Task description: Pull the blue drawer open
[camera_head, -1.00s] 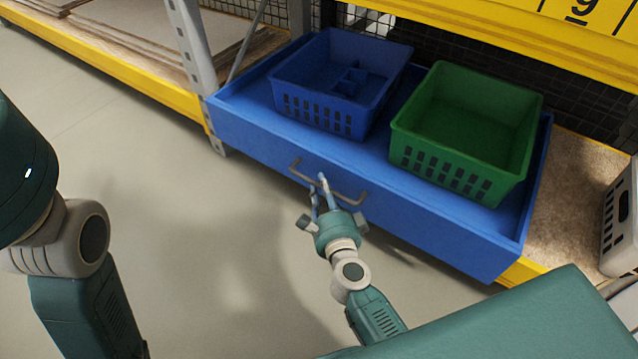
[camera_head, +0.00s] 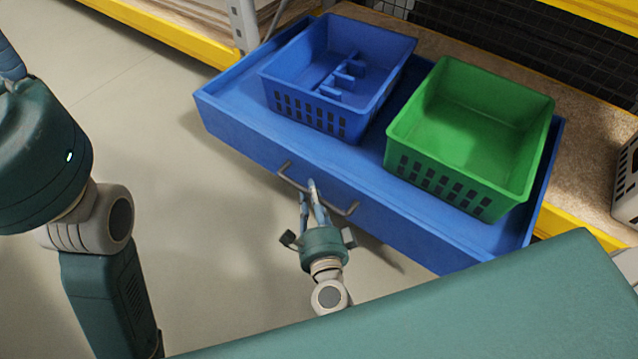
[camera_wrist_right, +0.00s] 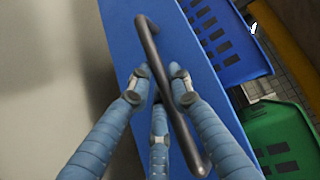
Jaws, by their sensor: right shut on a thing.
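The blue drawer (camera_head: 243,134) stands out from the shelf, with its front facing me. Its grey bar handle (camera_head: 340,208) runs along the front; it also shows in the right wrist view (camera_wrist_right: 178,120), crossing between the fingers. My right gripper (camera_head: 312,192) is shut on the handle, with blue fingers on both sides of the bar. It also shows in the right wrist view (camera_wrist_right: 158,88). My left arm is at the left edge of the head view; its fingers are not clearly shown.
A blue basket (camera_head: 300,108) with small blue pieces inside and an empty green basket (camera_head: 440,180) sit in the drawer. Yellow-edged shelving (camera_head: 165,38) stands behind. A pale crate (camera_head: 628,185) is at the right edge. The floor at left is clear.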

